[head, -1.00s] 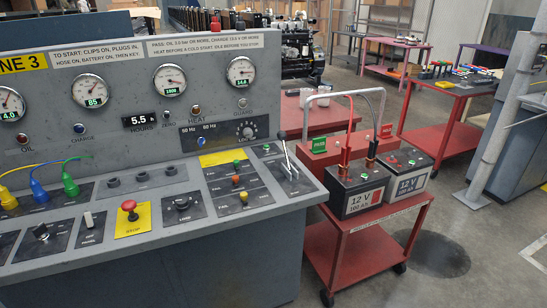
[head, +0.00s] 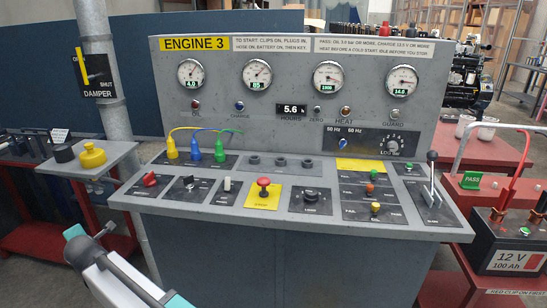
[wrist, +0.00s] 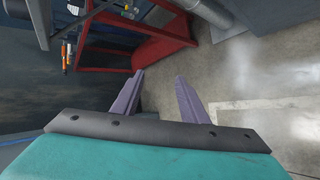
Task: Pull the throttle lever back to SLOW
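The throttle lever (head: 431,180) is at the right end of the sloped console in the head view. It is a metal stick with a black knob, standing up out of a dark slotted plate (head: 436,215). The plate's lettering is too small to read. My gripper (wrist: 158,82) shows in the wrist view with two purple fingers apart and nothing between them. It hangs over grey floor, away from the lever. In the head view my arm is at the lower left, far from the lever; the fingertips are not clear there.
The console (head: 290,228) carries a red stop button (head: 263,187), knobs and coloured plugs. A battery (head: 510,245) on a red cart stands close right of the lever. A side shelf with a yellow valve (head: 92,155) and a damper pipe (head: 98,60) stand left. A red frame (wrist: 135,45) shows in the wrist view.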

